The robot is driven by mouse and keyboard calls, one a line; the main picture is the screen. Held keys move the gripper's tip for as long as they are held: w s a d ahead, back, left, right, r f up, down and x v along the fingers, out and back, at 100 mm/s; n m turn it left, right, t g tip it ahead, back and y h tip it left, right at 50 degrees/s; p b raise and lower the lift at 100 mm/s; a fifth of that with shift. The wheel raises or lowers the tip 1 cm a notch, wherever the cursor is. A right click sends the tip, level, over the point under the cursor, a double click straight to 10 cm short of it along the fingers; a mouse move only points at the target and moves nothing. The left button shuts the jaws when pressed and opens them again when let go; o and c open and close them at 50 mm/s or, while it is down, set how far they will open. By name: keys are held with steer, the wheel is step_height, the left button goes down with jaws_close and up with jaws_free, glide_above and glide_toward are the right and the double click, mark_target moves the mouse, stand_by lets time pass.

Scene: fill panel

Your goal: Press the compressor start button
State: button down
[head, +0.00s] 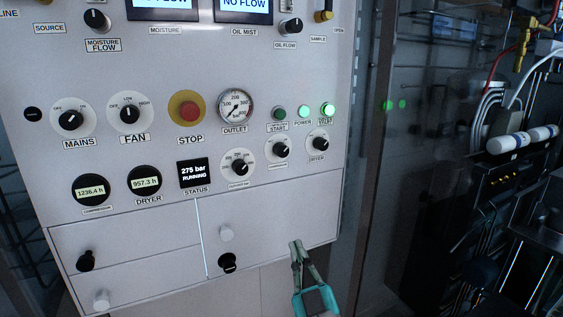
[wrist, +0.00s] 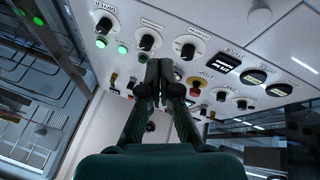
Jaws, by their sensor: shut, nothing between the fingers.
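The compressor start button (head: 279,113) is a dark green round button labelled START on the white panel (head: 255,60), right of the outlet gauge. It looks unlit, unlike the two bright green lights to its right. In the wrist view a dark green button (wrist: 143,58), seemingly the same one, shows just left of my fingertips. My gripper (head: 296,246) is in front of the panel's lower right edge, well below the button in the head view. Its fingers (wrist: 165,66) are together and hold nothing. I cannot tell their distance from the panel.
A red stop button (head: 188,111) on a yellow surround sits left of the outlet gauge (head: 235,106). Several black knobs surround these controls. The status display (head: 195,173) reads 275 bar, RUNNING. Hoses and equipment (head: 515,143) stand right of the panel.

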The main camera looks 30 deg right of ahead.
mark_target(281, 114)
steer(key=w+d+r+m+t+h, duration=0.1)
steer(key=d+r+h, duration=0.1)
steer(key=r, duration=0.9)
steer(key=w+d+r+t+h, duration=0.1)
steer(key=w+r+h, duration=0.1)
steer(key=r, duration=1)
steer(key=shift+w+d+m+h, duration=0.25)
steer(key=shift+d+m+h, duration=0.05)
steer(key=shift+d+m, duration=0.1)
steer(key=shift+w+r, duration=0.1)
steer(key=shift+w, duration=0.05)
steer(key=shift+w, duration=4.25)
steer(key=shift+w, duration=0.1)
steer(key=shift+w, duration=0.3)
steer(key=shift+w, duration=0.5)
steer(key=shift+s, duration=0.9)
